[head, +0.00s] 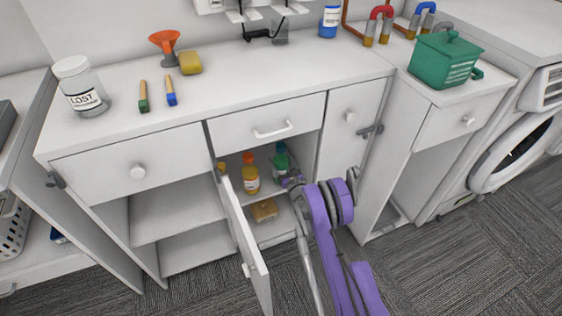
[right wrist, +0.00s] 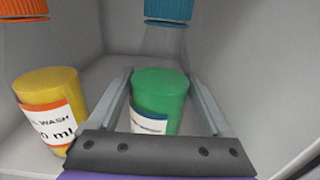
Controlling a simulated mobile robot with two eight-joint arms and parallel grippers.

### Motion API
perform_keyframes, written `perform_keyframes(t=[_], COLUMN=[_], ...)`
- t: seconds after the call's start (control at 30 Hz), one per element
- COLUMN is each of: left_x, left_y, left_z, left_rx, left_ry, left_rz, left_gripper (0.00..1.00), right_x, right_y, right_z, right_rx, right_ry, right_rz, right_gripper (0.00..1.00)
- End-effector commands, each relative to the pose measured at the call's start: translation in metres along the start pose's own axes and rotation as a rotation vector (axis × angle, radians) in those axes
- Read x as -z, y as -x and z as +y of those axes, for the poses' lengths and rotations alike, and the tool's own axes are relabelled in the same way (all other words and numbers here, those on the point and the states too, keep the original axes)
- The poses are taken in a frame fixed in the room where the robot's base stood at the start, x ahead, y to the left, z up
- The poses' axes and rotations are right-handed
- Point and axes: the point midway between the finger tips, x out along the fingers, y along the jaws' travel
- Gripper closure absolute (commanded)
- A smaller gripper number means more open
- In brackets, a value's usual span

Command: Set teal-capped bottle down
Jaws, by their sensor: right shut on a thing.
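The teal-capped bottle (head: 281,163) is green with a white label and stands upright inside the open middle cupboard. In the right wrist view its green body (right wrist: 160,95) lies between the two fingers, with the teal cap (right wrist: 168,10) at the top edge. My right gripper (head: 291,179) reaches into the cupboard from the front and is shut on this bottle. The gripper hides the bottle's base, so I cannot tell whether it touches the shelf. My left gripper is not in view.
A yellow bottle (head: 250,177) with an orange cap stands just left, also in the right wrist view (right wrist: 50,105). The cupboard's open door (head: 245,240) stands left of my arm. A sponge-like brown block (head: 264,210) lies on the lower level. A drawer (head: 270,125) is above.

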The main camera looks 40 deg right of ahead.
Motion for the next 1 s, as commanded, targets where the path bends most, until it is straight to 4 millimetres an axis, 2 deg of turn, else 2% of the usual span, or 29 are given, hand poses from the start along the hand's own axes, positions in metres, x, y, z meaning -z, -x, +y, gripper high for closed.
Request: perform_keyframes(t=[0.07, 0.1, 0.2, 0.57, 0.67, 0.97, 1.0], left_x=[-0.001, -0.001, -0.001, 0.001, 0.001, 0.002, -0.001], left_y=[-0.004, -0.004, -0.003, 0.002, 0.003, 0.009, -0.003], left_z=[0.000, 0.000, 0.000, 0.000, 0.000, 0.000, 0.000], left_rx=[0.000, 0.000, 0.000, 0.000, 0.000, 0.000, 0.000], left_ry=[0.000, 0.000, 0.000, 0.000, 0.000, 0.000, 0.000], left_rz=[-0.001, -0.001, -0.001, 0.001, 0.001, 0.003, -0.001], left_gripper=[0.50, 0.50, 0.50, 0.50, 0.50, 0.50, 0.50], right_x=[0.003, 0.004, 0.003, -0.001, -0.001, -0.001, 0.003], right_y=[0.000, 0.000, 0.000, 0.004, 0.021, 0.093, 0.097], right_z=[0.000, 0.000, 0.000, -0.001, -0.001, -0.001, -0.001], right_rx=[0.000, 0.000, 0.000, 0.001, 0.001, 0.001, 0.001], right_ry=[0.000, 0.000, 0.000, 0.000, 0.000, 0.001, 0.001], right_rz=[-0.001, 0.000, 0.000, 0.000, -0.001, -0.001, 0.000], right_gripper=[1.00, 0.15, 0.00, 0.00, 0.00, 0.00, 0.00])
